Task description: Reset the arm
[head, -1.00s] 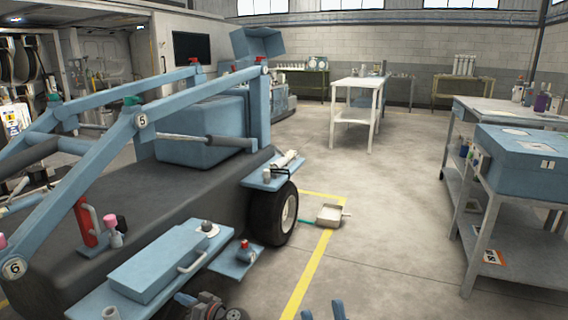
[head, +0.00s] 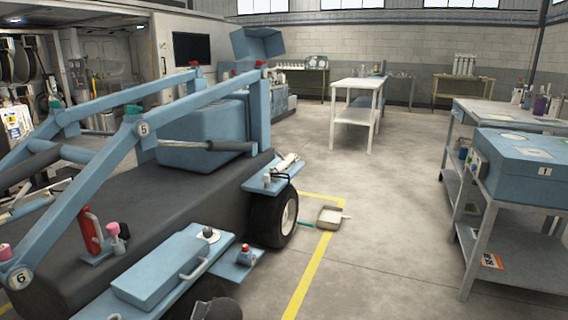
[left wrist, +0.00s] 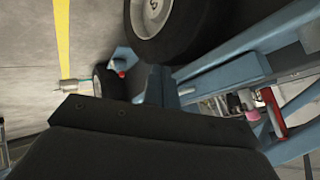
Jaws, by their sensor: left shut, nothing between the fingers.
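The dark housing of my left gripper (left wrist: 140,130) fills the lower part of the left wrist view. In the head view a dark rounded piece (head: 216,309), which looks like part of my left arm, shows at the bottom edge, beside the machine's blue side step. My right gripper is not in view.
A large blue and black machine (head: 150,185) with lift arms fills the left. A workbench with a blue box (head: 520,160) stands right. A white table (head: 357,100) stands behind. The middle floor is clear.

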